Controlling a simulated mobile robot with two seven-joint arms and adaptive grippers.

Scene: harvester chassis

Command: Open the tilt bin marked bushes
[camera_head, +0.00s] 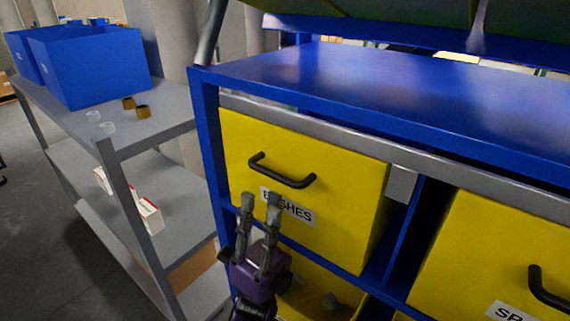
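The yellow tilt bin marked bushes (335,185) sits in the upper left bay of the blue rack. Its top edge lies close under a grey rail, and it looks closed. Its black bar handle (283,172) is high on the front, above the white label (287,206). My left gripper (260,200) points up in front of the bin's lower left part, below the handle. Its two fingers are apart with nothing between them, and they cover part of the label. Contact with the bin front cannot be told. My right gripper does not show.
A second yellow bin (480,250) with a black handle is at right, its label partly cut off. Another yellow bin (310,290) is below. A grey shelf unit (160,125) stands at left with blue crates (95,68), brown bushings (143,111) and small boxes (150,216).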

